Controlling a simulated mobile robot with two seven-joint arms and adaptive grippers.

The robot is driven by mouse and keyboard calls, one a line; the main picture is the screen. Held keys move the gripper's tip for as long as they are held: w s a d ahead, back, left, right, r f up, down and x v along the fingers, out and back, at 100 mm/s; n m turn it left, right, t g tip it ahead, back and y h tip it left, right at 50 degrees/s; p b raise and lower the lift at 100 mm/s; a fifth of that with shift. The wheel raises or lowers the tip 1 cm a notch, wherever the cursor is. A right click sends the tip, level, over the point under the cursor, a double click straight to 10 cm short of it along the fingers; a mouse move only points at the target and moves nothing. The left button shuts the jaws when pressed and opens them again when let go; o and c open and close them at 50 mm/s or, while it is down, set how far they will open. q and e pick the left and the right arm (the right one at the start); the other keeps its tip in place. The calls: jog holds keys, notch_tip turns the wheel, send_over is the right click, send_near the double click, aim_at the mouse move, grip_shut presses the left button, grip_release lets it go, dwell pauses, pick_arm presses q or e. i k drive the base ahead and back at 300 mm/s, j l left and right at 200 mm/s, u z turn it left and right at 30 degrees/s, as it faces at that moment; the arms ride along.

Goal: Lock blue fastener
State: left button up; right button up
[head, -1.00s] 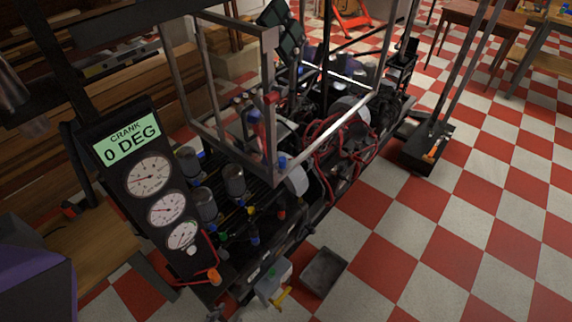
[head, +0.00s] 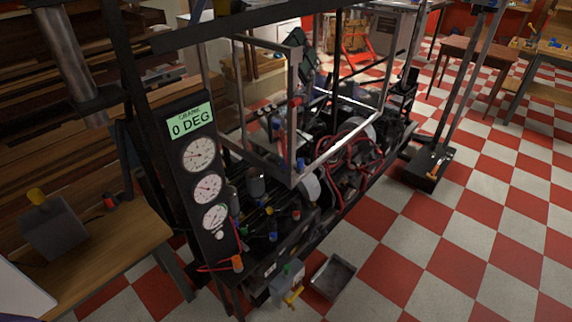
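The machine carries an open metal frame (head: 291,110) above a dark bed with cables. A small blue piece (head: 272,236) stands on the near dark panel, among red, yellow and green ones. Another small blue piece (head: 300,164) shows at the near lower corner of the metal frame. I cannot tell which is the blue fastener, nor whether it is locked. Neither gripper is in view.
A gauge panel (head: 208,187) with a display reading "0 DEG" stands at the machine's left. A grey box (head: 54,229) with a yellow top is on a wooden bench (head: 122,244). An open dark tray (head: 333,276) lies on the floor. The checkered floor at right is largely clear.

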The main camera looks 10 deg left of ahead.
aim_at(298, 167)
jog(key=u, duration=1.7)
jog(key=l+u, duration=0.1)
jog(key=u, duration=0.35)
jog(key=l+u, duration=0.15)
jog(key=u, duration=0.3)
jog(key=l+u, duration=0.1)
jog(key=u, duration=0.4)
jog(key=k+l, duration=0.3)
jog(key=l, duration=0.25)
jog(key=k+l, duration=0.3)
jog(key=l, duration=0.2)
jog(key=k+l, duration=0.3)
jog(key=l, duration=0.25)
jog(key=k+l, duration=0.25)
jog(key=l, duration=0.3)
jog(key=k+l, duration=0.3)
jog(key=l, duration=0.2)
jog(key=k+l, duration=0.3)
jog(key=l, duration=0.25)
jog(key=k+l, duration=0.3)
jog(key=l, duration=0.25)
jog(key=k+l, duration=0.3)
jog(key=l, duration=0.25)
